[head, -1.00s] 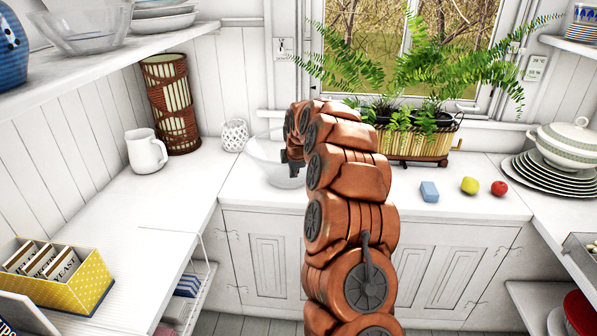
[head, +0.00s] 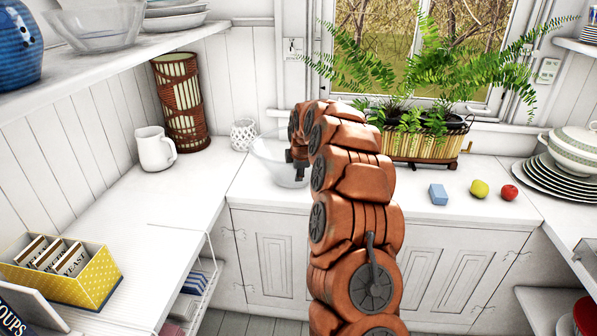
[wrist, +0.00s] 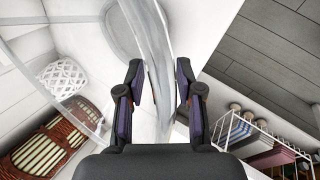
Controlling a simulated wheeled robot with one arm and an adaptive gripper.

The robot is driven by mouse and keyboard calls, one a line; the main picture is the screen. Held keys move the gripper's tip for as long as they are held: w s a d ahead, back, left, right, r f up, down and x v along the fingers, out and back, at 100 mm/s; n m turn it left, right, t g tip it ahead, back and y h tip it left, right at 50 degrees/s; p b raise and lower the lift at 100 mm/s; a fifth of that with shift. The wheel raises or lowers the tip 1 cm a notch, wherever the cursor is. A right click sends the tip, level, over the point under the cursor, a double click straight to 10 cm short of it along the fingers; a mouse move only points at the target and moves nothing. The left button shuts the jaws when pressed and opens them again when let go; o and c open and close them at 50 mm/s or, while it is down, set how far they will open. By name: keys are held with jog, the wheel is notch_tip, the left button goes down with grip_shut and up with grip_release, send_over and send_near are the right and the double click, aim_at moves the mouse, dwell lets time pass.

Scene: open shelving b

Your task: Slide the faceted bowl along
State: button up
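The faceted bowl (head: 268,158), clear glass, stands upright on the back counter, left of my arm. Its right side is partly hidden by my gripper (head: 298,170), which points down at that side. In the wrist view, the bowl's glass wall (wrist: 150,45) runs between the two fingers of my gripper (wrist: 160,82). The fingers are parted, one on each side of the wall. I see no clear sign of them pressing on the glass.
A white woven holder (head: 243,135) stands close left of the bowl, with a wicker-wrapped cylinder (head: 181,103) and white mug (head: 154,149) farther left. A blue block (head: 438,194), yellow fruit (head: 479,189) and red apple (head: 508,192) lie right of my arm. A planter (head: 425,146) stands behind.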

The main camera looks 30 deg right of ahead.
jog(key=v, duration=1.2)
jog(key=s+a+r+m+g+y, duration=0.1)
jog(key=s+a+r+m, duration=0.1)
jog(key=s+a, duration=0.65)
jog(key=s+a+m+g+p, duration=0.1)
jog(key=s+a+m, duration=0.1)
jog(key=s+a, duration=0.45)
jog(key=s+a+m+g+p, duration=0.1)
jog(key=s+a+m, duration=0.15)
jog(key=s, duration=0.65)
jog(key=s+a+m+g+p, duration=0.1)
jog(key=s+a+m+g, duration=0.1)
jog(key=s+a, duration=0.4)
jog(key=s+f+m+g, duration=0.1)
jog(key=s+f+m, duration=0.1)
jog(key=s, duration=0.7)
jog(key=s+f+m+g, duration=0.1)
jog(key=s+m, duration=0.2)
jog(key=s, duration=0.6)
jog(key=shift+s+a+f+m+y+p, duration=0.3)
jog(key=shift+a+f+m+y, duration=0.05)
jog(key=shift+a+y, duration=0.1)
jog(key=shift+d, duration=0.15)
